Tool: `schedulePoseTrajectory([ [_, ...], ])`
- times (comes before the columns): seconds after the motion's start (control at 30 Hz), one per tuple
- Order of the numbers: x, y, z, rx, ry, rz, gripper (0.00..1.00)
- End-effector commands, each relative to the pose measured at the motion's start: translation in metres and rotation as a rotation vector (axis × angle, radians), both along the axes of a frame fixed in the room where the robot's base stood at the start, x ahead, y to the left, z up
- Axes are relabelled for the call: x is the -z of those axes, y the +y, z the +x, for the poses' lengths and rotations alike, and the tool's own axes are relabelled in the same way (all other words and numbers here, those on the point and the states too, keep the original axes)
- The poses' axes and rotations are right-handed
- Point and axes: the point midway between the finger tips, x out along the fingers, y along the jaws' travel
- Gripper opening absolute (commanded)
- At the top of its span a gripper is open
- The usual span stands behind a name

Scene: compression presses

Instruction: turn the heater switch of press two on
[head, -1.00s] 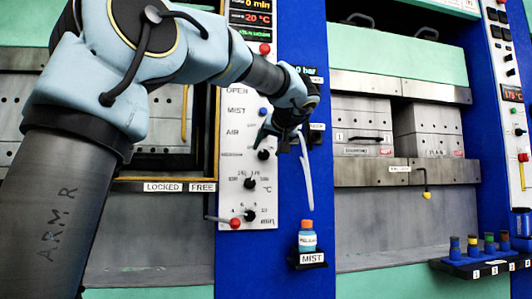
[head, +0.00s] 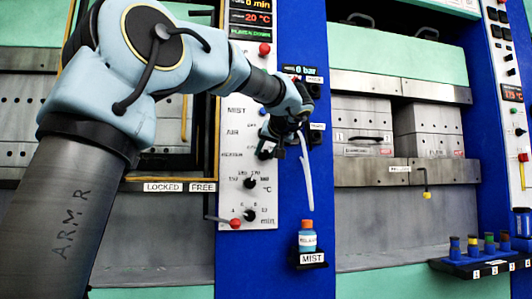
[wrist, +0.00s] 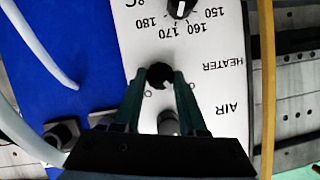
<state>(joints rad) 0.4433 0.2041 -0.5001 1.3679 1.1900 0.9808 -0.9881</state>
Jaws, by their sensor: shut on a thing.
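The heater switch (wrist: 160,75) is a small round black knob beside the HEATER label on the white control panel (wrist: 215,25). In the wrist view the panel lettering is upside down. My gripper (wrist: 161,80) has its two dark green fingers on either side of this knob, shut on it. The knob's mark is hidden, so its setting cannot be told. In the head view my gripper (head: 271,142) is at the panel's right edge and partly covers the knob. A grey AIR knob (wrist: 168,122) shows between the fingers.
The temperature dial (head: 250,183) and minute dial (head: 250,215) lie below on the panel. A pale hose (head: 307,175) hangs just right of my gripper. A MIST bottle (head: 307,238) stands on a small shelf below. The display (head: 256,17) reads 20 °C.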

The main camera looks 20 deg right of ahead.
Motion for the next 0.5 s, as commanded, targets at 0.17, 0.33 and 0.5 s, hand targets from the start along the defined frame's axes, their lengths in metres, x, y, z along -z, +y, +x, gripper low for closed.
schedulePoseTrajectory([
  [0.17, -0.0001, 0.0002, 0.0000, 0.000, 0.000, 0.000, 0.04],
  [0.33, -0.0001, 0.0002, -0.0001, -0.001, 0.000, 0.000, 0.00],
  [0.5, 0.0001, -0.0002, -0.0002, 0.000, -0.001, 0.008, 0.00],
])
